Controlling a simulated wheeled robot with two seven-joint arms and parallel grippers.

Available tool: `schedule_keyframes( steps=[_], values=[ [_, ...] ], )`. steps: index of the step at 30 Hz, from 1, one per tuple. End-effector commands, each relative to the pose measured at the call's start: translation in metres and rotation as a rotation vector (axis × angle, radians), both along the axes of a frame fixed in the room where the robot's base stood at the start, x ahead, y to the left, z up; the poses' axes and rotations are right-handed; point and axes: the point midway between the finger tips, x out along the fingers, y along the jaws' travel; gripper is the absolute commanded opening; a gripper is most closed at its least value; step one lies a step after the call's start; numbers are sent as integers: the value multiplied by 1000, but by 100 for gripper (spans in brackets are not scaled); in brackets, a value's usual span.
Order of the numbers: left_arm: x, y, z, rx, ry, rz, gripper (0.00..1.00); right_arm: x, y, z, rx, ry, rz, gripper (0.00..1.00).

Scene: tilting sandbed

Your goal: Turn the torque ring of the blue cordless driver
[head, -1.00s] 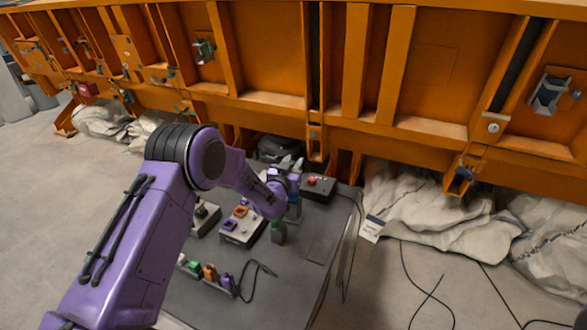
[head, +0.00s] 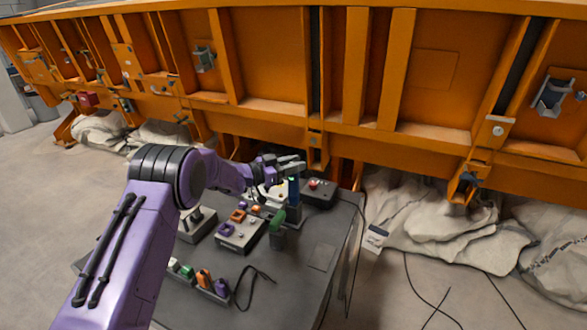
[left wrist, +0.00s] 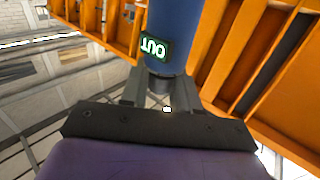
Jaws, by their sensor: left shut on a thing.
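The blue cordless driver (head: 293,191) shows as an upright blue cylinder at the back of the dark table. In the left wrist view its blue body (left wrist: 168,28) fills the top middle, with a lit green "OUT" label on it. My left gripper (head: 288,166) is at the driver's upper end in the head view. In the left wrist view the gripper (left wrist: 158,92) has a finger on each side of the dark grey ring (left wrist: 158,80) at the end of the blue body and is shut on it. The far side of the ring is hidden. My right gripper is not in view.
On the dark table (head: 320,258) stand a green-topped tool (head: 278,222), a box with a red button (head: 318,190), a grey switch box (head: 240,236) and a rack of coloured pieces (head: 200,280). The orange steel wall (head: 270,60) rises close behind. The table's right front is clear.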

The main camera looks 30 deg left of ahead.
Motion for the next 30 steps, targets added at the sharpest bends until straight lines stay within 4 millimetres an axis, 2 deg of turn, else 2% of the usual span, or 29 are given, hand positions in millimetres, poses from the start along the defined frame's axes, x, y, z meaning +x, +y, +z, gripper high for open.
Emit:
schedule_keyframes(
  steps=[18, 19, 21, 30],
  values=[
    [0, -1, 1, -2, -2, -43, 0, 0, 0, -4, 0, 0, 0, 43],
    [0, -1, 1, -2, -2, -43, 33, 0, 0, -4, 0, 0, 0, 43],
    [0, -1, 1, -1, -3, -43, 50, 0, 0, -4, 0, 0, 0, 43],
    [-2, 1, 0, -1, -1, -42, 50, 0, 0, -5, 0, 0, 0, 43]
  ],
)
